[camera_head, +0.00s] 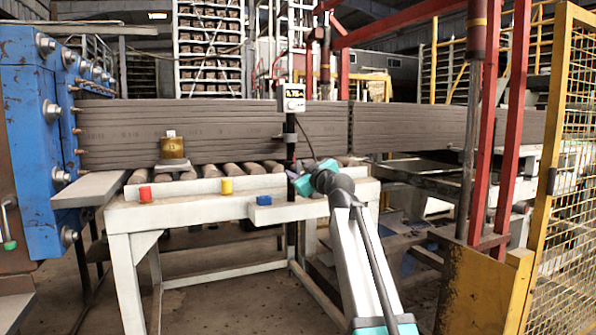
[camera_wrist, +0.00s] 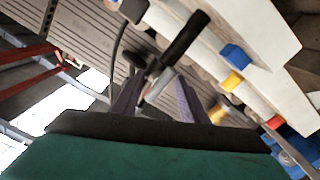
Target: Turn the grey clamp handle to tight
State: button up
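In the wrist view the post (camera_wrist: 184,48) runs slantwise just beyond the fingers. A short light grey bar (camera_wrist: 158,86), which looks like the clamp handle, shows between my fingertips. My gripper (camera_wrist: 160,84) has its two purple-grey fingers apart, one on each side of the bar. I cannot tell whether either finger touches it. In the head view my gripper (camera_head: 301,184) is at the post, and my wrist hides most of the clamp.
Red (camera_head: 145,194), yellow (camera_head: 226,186) and blue (camera_head: 264,200) blocks sit along the white table's (camera_head: 200,208) front edge. A brass weight (camera_head: 172,148) stands behind. Long grey clay slabs (camera_head: 215,125) lie at the back. A blue machine (camera_head: 30,110) is left, a yellow mesh fence (camera_head: 565,190) right.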

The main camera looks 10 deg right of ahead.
jog(key=p+v, duration=0.2)
jog(key=v, duration=1.1)
jog(key=shift+r, duration=0.1)
dwell(0.5)
